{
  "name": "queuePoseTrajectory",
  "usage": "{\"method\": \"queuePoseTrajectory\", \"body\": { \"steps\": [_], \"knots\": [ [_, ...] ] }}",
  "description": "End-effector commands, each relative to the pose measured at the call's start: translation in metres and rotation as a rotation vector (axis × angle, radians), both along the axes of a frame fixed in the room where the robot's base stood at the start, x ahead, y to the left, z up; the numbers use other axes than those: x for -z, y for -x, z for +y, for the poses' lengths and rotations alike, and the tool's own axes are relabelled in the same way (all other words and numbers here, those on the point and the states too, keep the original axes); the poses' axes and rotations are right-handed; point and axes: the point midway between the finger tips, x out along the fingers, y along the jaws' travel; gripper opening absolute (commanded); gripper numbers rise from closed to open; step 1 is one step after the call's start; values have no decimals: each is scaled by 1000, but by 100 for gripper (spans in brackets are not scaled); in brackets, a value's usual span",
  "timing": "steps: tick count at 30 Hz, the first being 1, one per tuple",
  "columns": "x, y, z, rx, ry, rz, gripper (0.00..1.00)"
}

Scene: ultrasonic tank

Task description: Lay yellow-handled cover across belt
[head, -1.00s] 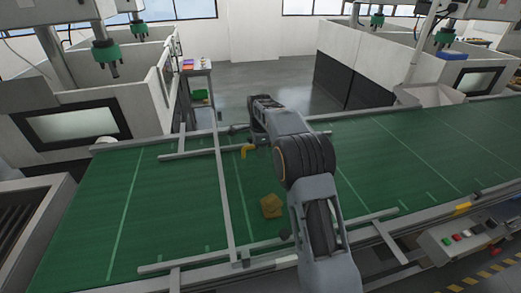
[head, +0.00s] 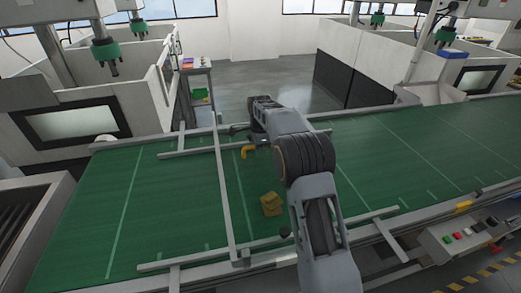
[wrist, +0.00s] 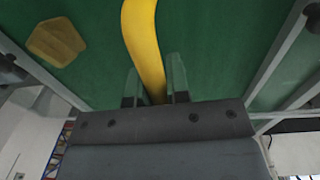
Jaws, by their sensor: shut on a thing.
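The yellow handle (wrist: 146,45) runs up from between the two fingers of my gripper (wrist: 154,83) in the wrist view. The fingers are shut on it. In the head view the handle (head: 249,152) shows as a small bent yellow piece just left of my arm, above the green belt (head: 165,200). I cannot make out the body of the cover or tell whether it touches the belt. My gripper is mostly hidden behind my arm in the head view.
A tan-yellow block (head: 271,204) lies on the belt; it also shows in the wrist view (wrist: 56,42). A long grey bar (head: 223,190) spans the belt, with side rails (head: 380,222) along its edges. A control box (head: 465,240) stands at the right front.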

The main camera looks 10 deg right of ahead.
Motion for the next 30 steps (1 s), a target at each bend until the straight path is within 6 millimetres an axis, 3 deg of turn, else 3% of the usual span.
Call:
{"method": "queuePoseTrajectory", "body": {
  "steps": [23, 24, 30],
  "knots": [
    [12, -1, 0, 0, 0, -4, 0],
    [12, 0, 0, 0, -1, -4, 17],
    [12, 0, 0, 0, 0, -2, 36]
  ]
}}
